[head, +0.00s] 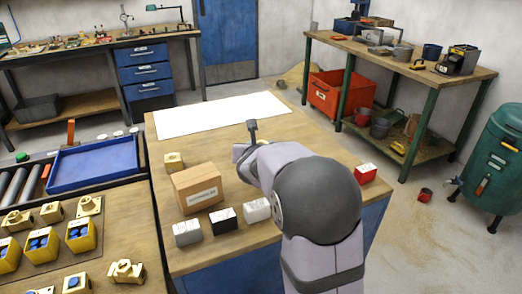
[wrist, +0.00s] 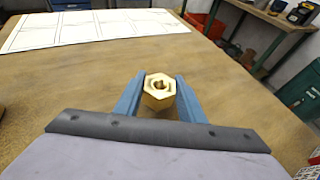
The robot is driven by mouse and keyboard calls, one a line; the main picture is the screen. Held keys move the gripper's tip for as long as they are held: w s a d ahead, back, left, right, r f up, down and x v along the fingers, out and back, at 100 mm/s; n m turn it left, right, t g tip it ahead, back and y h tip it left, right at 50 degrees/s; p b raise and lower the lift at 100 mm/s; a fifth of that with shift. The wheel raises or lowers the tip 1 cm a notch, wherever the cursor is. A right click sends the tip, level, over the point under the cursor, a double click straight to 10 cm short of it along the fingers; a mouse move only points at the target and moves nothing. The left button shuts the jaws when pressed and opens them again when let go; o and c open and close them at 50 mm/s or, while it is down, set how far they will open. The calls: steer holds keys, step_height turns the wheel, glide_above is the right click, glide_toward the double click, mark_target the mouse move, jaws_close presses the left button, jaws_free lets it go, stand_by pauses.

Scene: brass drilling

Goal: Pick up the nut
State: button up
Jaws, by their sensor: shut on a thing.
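The brass hex nut (wrist: 158,92), with a round hole in its middle, sits between the two blue fingers of my gripper (wrist: 160,97) in the wrist view. The fingers are shut on its opposite sides. Whether it touches the wooden bench below or hangs just above it, I cannot tell. In the head view my gripper (head: 252,127) is over the bench, near the white sheet, and my arm hides most of it. I cannot make out the nut there.
A white sheet (head: 222,113) covers the back of the bench (head: 290,128). A cardboard box (head: 197,189), a brass part (head: 173,162), and grey, black, white and red (head: 365,174) small boxes stand on it. A blue tray (head: 95,162) and yellow bins (head: 42,243) are at left.

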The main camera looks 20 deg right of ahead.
step_height(320, 180, up, 8)
steer(key=p, duration=0.2)
steer(key=shift+f+p, duration=0.25)
steer(key=shift+p, duration=0.15)
